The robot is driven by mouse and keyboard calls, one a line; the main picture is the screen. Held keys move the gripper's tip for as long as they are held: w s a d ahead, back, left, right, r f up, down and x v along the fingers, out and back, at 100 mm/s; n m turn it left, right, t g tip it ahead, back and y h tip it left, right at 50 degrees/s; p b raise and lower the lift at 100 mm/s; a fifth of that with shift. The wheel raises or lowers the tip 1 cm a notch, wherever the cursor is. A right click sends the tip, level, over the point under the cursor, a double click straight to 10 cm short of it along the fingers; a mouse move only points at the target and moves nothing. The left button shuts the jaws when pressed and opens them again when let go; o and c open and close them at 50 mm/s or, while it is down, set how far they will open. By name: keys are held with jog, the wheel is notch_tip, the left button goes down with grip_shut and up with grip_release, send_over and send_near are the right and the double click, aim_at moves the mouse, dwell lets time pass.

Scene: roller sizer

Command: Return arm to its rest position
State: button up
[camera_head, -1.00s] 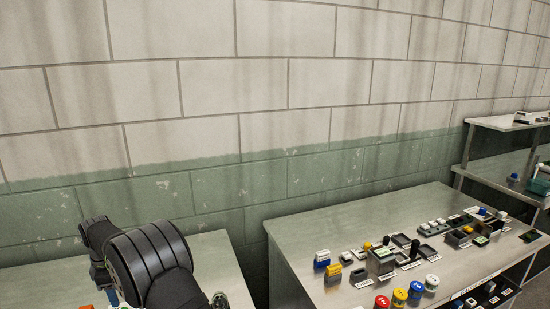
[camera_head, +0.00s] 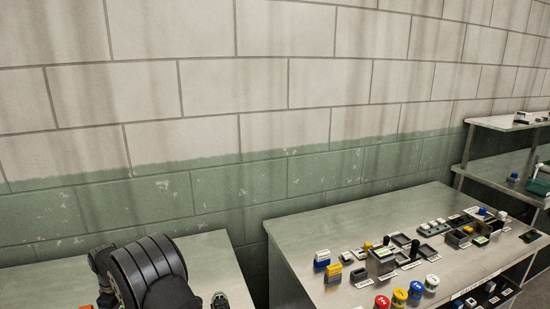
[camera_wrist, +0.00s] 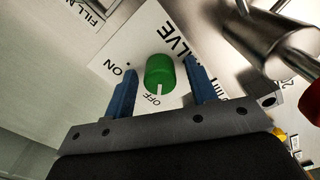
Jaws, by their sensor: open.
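In the wrist view, my gripper (camera_wrist: 162,92) has its two blue fingers spread apart. A green knob (camera_wrist: 159,70) shows between the fingers, with visible space on both sides of it. The knob sits on a white plate (camera_wrist: 135,48) marked ON, OFF and VALVE, and its white line points toward OFF. I cannot tell how far the fingertips are from the plate. In the head view, only dark links of my arm show at the bottom left; the gripper is out of that picture.
A metal cylinder (camera_wrist: 270,38) lies at the upper right of the wrist view, with a red part at the right edge. In the head view, a metal table (camera_head: 340,225) on the right carries several small blocks, trays and coloured round pieces. A shelf (camera_head: 500,170) stands at far right.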

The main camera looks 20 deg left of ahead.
jog(key=m, duration=0.5)
jog(key=shift+m, duration=0.4)
jog(key=m, duration=0.6)
